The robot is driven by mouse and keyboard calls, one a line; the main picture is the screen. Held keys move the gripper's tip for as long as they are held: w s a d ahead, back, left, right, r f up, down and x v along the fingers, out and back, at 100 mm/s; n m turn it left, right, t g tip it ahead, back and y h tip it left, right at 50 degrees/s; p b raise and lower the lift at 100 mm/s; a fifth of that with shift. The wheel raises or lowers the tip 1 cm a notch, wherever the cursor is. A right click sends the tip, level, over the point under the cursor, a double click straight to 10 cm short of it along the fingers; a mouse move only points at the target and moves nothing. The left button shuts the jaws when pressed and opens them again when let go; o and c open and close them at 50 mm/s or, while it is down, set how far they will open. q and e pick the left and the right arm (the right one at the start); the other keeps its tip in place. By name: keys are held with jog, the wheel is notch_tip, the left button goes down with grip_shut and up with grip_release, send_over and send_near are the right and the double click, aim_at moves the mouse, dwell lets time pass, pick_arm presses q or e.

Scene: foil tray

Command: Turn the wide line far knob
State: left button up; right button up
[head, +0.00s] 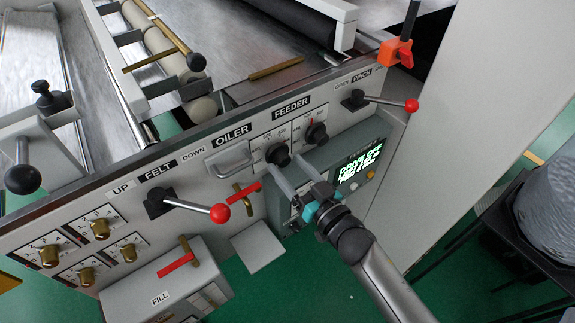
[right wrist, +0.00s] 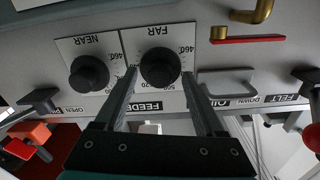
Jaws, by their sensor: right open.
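The FAR knob (head: 278,155) is a round black knob on a white dial plate under the FEEDER label. It also shows in the right wrist view (right wrist: 160,67), where the printed FAR is upside down. A similar black NEAR knob (head: 317,132) sits beside it and shows at left in the right wrist view (right wrist: 88,74). My right gripper (head: 281,168) is open, with its fingers pointing at the FAR knob. In the right wrist view its fingertips (right wrist: 160,76) lie on either side of this knob; contact cannot be told. My left gripper is not in view.
A display box (head: 358,168) reading DRIVE OFF sits below the feeder dials. A metal handle (head: 229,158) and a red-ended FELT lever (head: 195,207) are to the left. Several brass knobs (head: 101,229) are farther left. A red-ball PINCH lever (head: 385,101) is at right.

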jog(key=shift+w+a, duration=0.3)
jog(key=shift+w, duration=0.15)
grip_shut()
dwell(0.4)
